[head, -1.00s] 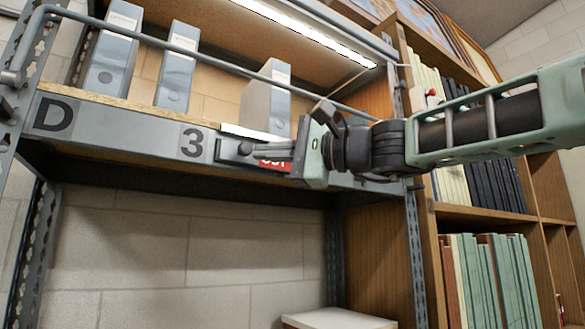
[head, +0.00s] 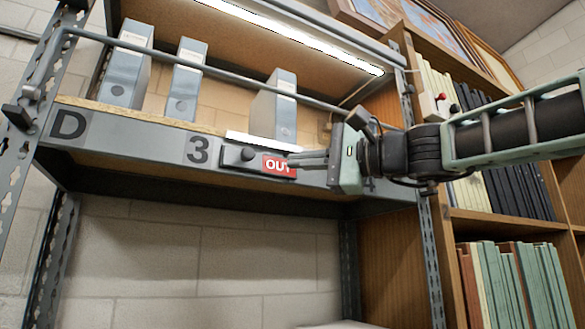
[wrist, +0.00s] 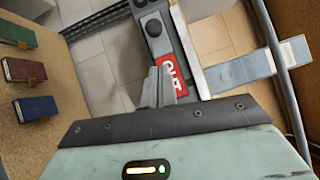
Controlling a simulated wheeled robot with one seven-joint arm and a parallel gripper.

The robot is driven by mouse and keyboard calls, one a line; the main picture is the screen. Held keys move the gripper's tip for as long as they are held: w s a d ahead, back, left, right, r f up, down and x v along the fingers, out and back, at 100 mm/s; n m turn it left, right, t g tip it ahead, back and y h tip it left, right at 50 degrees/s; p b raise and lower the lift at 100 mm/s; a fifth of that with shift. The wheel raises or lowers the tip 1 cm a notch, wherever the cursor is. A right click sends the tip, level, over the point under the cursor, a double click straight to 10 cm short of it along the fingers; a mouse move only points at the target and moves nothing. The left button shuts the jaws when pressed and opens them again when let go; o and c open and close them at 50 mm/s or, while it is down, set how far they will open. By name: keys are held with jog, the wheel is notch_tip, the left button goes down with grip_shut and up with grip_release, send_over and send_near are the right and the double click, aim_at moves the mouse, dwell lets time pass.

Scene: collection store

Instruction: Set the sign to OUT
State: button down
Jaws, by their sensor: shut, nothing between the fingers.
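The sign (head: 235,156) is a dark grey plate on the shelf's front edge, right of the number 3. Its red panel (head: 275,165) reads OUT, and a dark round knob (head: 248,154) sits at its left. The red panel also shows in the wrist view (wrist: 172,73), partly behind my fingers, with the knob (wrist: 153,27) beyond it. My gripper (head: 292,158) is shut and empty. Its fingertips are at the right part of the red panel, right of and apart from the knob. I cannot tell whether they touch the panel.
Several grey box files (head: 184,80) stand on the shelf behind a metal rail (head: 215,68). A wooden bookcase (head: 500,225) with books stands at the right. The space below the shelf looks open.

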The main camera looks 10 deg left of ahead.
jog(key=b+v, duration=0.3)
jog(key=v, duration=0.4)
jog(key=shift+d, duration=0.4)
jog(key=shift+f, duration=0.15)
jog(key=s+a+f+n+g+h, duration=0.1)
jog(key=s+f+h, duration=0.15)
jog(key=f, duration=0.95)
jog(key=s+a+f+n+g+h, duration=0.2)
jog(key=f+h, duration=0.2)
jog(key=f, duration=0.7)
jog(key=s+a+f+n+g+h, duration=0.1)
jog(key=s+f+h, duration=0.2)
jog(key=f, duration=0.9)
jog(key=s+d+f+n+g+h, duration=0.1)
jog(key=s+d+f+n+h, duration=0.1)
jog(key=f, duration=0.5)
jog(key=s+d+f+n+h, duration=0.3)
jog(key=s+d+f+n, duration=0.1)
jog(key=s+d+f, duration=0.3)
jog(key=s+d+f+n+g+h, duration=0.1)
jog(key=s+d+f+n+h, duration=0.1)
jog(key=s+d+f, duration=0.3)
notch_tip(320, 180, down, 4)
jog(key=shift+s+f+n+g+h, duration=0.25)
jog(key=shift+s+n+h, duration=0.2)
jog(key=shift+s, duration=0.75)
